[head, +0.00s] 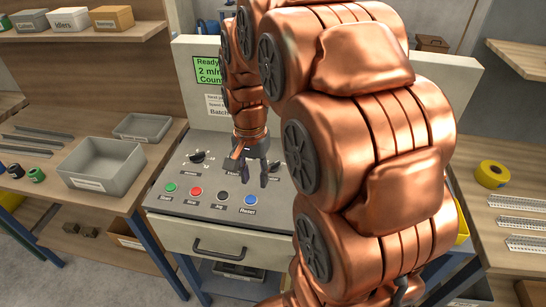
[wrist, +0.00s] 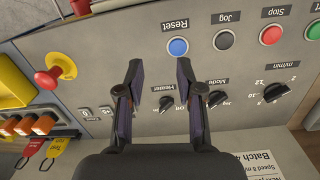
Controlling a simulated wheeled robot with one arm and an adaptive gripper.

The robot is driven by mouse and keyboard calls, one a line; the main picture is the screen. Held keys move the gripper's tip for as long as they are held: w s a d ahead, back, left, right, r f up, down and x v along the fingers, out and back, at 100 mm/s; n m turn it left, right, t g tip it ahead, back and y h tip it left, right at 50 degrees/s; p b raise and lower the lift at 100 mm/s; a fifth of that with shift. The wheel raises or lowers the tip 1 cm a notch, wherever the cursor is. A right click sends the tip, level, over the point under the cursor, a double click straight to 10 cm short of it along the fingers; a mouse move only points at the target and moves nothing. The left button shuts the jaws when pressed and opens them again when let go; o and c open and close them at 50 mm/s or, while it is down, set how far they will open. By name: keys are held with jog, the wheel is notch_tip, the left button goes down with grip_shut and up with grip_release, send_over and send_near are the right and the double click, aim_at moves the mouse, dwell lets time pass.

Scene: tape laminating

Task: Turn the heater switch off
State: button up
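The heater switch (wrist: 166,103) is a small black rotary knob with a "Heater" label, upside down in the wrist view, on the grey control panel (wrist: 235,65). It shows between the two fingers of my gripper (wrist: 160,72), which is open and empty. I cannot tell how high the fingers are above the panel or which setting the knob points to. In the head view my gripper (head: 253,172) hangs over the panel's right part, pointing down. I cannot make out the heater switch there.
The mode knob (wrist: 216,98) sits close beside the right finger. A speed knob (wrist: 274,91) is farther right. The blue Reset button (wrist: 178,47) is near the fingertips. A red emergency stop (wrist: 47,78) and orange rockers (wrist: 25,125) lie left. A drawer (head: 225,245) is below the panel.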

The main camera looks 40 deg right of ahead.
aim_at(273, 163)
jog(key=w+d+m, duration=0.2)
jog(key=w+d, duration=0.1)
jog(key=d, duration=0.1)
jog(key=w+d+f+m+p, duration=0.1)
jog(key=w+d+m, duration=0.1)
jog(key=w+d, duration=0.1)
jog(key=w+d+m+p, duration=0.1)
jog(key=w+d+m, duration=0.1)
jog(key=d, duration=0.3)
jog(key=shift+w+d+f+m+t, duration=0.2)
jog(key=shift+w+f+m+t, duration=0.15)
jog(key=shift+m, duration=0.25)
jog(key=shift+w+d+f+p, duration=0.1)
jog(key=shift+d+f+p, duration=0.05)
jog(key=shift+f+p, duration=1.5)
jog(key=shift+f, duration=2.25)
jog(key=shift+c, duration=0.2)
grip_shut()
